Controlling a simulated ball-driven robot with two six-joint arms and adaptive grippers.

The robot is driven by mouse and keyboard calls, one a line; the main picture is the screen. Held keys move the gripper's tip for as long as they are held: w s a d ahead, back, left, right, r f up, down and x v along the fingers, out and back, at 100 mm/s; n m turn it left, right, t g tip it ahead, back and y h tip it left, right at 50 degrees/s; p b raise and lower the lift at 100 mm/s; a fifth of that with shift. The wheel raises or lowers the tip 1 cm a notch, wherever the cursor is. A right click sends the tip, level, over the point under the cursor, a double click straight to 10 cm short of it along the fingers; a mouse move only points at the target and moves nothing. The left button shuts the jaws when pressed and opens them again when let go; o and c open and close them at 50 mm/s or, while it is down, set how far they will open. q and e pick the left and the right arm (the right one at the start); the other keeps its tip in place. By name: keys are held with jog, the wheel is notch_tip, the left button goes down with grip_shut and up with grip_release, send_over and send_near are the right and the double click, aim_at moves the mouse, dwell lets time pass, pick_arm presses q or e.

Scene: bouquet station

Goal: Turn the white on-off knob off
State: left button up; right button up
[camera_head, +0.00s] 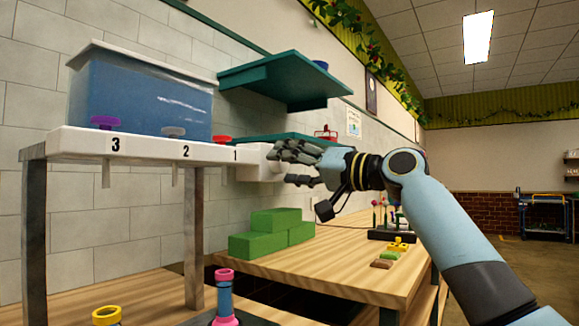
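A white box (253,162) sits against the tiled wall, just right of the numbered shelf. A pale round shape on its right side, probably the white knob (275,170), is partly hidden by my fingers, and I cannot tell its setting. My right gripper (282,167) comes in from the right with its fingers spread apart, one above and one below, at the right side of the box. I cannot tell whether a finger touches the knob. My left gripper is not in view.
The white shelf (70,143) carries a blue water tank (140,95) and purple, grey and red taps. Teal shelves (285,80) hang above my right gripper. Green blocks (272,232) lie on the wooden table (345,260) below. A pink-and-blue vase (225,295) stands in front.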

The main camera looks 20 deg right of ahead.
jog(key=v, duration=1.2)
dwell(0.4)
